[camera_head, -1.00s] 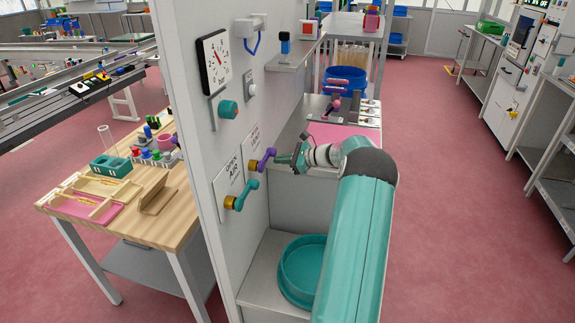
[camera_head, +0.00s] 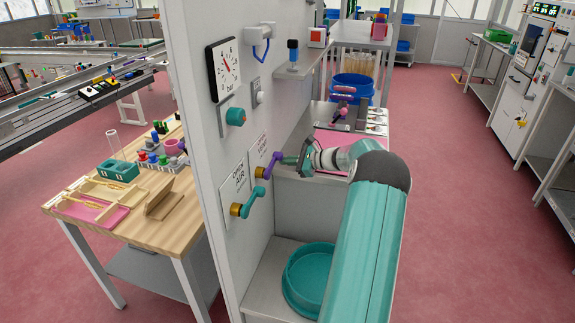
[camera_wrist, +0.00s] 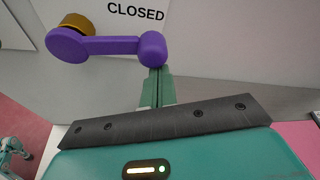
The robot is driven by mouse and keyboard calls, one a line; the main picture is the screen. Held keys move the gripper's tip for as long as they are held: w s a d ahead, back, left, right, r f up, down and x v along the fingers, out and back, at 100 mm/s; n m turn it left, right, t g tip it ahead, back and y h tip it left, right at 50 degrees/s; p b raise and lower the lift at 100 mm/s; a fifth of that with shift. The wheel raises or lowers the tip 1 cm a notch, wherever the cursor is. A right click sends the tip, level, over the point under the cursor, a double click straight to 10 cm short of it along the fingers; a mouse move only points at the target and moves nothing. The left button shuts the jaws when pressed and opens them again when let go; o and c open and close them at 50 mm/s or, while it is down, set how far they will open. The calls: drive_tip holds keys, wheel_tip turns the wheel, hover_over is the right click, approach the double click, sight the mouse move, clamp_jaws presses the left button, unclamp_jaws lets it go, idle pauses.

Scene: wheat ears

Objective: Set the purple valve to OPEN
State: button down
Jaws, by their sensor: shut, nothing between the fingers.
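The purple valve (camera_head: 269,165) is a lever on a brass stem on the grey wall panel. Its handle points right and slightly up from the stem in the head view. In the wrist view the purple lever (camera_wrist: 100,46) runs right from its brass hub to a round knob, below a label (camera_wrist: 136,12) reading CLOSED. My gripper (camera_head: 297,161) is shut and empty, with its fingertips (camera_wrist: 157,75) close by the knob end. I cannot tell whether they touch it. The rest of the valve's label is too small or cut off.
A teal valve (camera_head: 246,205) with a brass stem sits just below and left of the purple one, near an AIR label (camera_head: 234,188). Above are a teal knob (camera_head: 235,116) and a gauge (camera_head: 226,69). A teal bowl (camera_head: 292,292) stands on the shelf below.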

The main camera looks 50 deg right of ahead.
drive_tip(key=s+a+r+n+t+h, duration=0.1)
drive_tip(key=s+a+r+n+t, duration=0.1)
drive_tip(key=r+n, duration=0.3)
drive_tip(key=s+a+r+n+t+h, duration=0.1)
drive_tip(key=a+r+n+t, duration=0.1)
drive_tip(key=a+r+n, duration=0.3)
drive_tip(key=shift+s+a+n+t, duration=0.15)
drive_tip(key=shift+s+n+t, duration=0.2)
drive_tip(key=shift+n, duration=0.95)
drive_tip(key=shift+a, duration=0.1)
drive_tip(key=shift+s, duration=0.1)
drive_tip(key=s+d, duration=0.2)
drive_tip(key=s, duration=1.1)
drive_tip(key=shift+s+d+f, duration=0.15)
drive_tip(key=shift+s+f, duration=0.1)
drive_tip(key=shift+f, duration=0.05)
